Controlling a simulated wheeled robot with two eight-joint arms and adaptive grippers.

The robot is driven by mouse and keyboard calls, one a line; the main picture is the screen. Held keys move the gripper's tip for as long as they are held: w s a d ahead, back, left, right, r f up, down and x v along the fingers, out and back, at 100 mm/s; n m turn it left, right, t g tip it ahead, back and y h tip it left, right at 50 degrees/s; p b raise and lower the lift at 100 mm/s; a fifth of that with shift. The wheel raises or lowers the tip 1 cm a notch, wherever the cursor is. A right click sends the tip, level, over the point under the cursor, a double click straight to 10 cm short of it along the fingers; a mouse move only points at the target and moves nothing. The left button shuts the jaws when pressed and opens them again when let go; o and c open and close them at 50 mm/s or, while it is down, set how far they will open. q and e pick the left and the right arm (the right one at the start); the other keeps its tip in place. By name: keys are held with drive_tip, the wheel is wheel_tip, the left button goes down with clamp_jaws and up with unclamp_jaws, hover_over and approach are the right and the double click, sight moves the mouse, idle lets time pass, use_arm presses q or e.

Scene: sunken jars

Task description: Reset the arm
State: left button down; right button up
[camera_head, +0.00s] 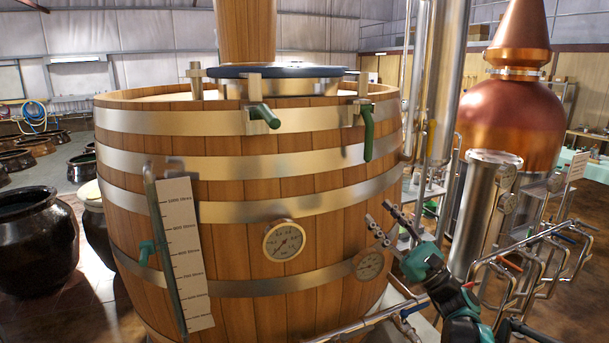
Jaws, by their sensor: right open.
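My right gripper (380,213) reaches up from the lower right, with a teal-and-black wrist behind it. Its two dark fingers are apart and nothing shows between them. In the picture it overlaps the right side of a large wooden vat (240,235); I cannot tell how far in front of the vat it is. My left arm and left gripper are not in view.
The vat has green-handled clamps (262,114), a round gauge (284,241) and a white level scale (184,253). Metal pipes (530,262), a steel column (482,213) and a copper still (512,115) crowd the right. Dark jars (35,245) stand at left.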

drive_tip(key=s+a+f+n+g+h+b, duration=0.2)
drive_tip(key=s+a+f+n+g, duration=0.3)
drive_tip(key=a+f, duration=0.45)
drive_tip(key=s+a+f+n+g+h+b, duration=0.2)
drive_tip(key=s+f+n+h, duration=0.1)
drive_tip(key=s+f, duration=0.3)
drive_tip(key=s+a+f+n+g+h+b, duration=0.2)
drive_tip(key=s+f+n+h, duration=0.15)
drive_tip(key=f, duration=0.45)
drive_tip(key=s+d+f+n+h+b, duration=0.2)
drive_tip(key=s+d+f+n+h, duration=0.3)
drive_tip(key=s+d+f, duration=0.1)
drive_tip(key=s+d+f+n+h+b, duration=0.2)
drive_tip(key=s+d+f+n+h, duration=0.2)
drive_tip(key=s+d+f, duration=0.3)
wheel_tip(320, 180, down, 4)
drive_tip(key=shift+s+f+n+g+h, duration=0.15)
drive_tip(key=shift+s+n+g+h, duration=0.35)
drive_tip(key=shift+s, duration=0.35)
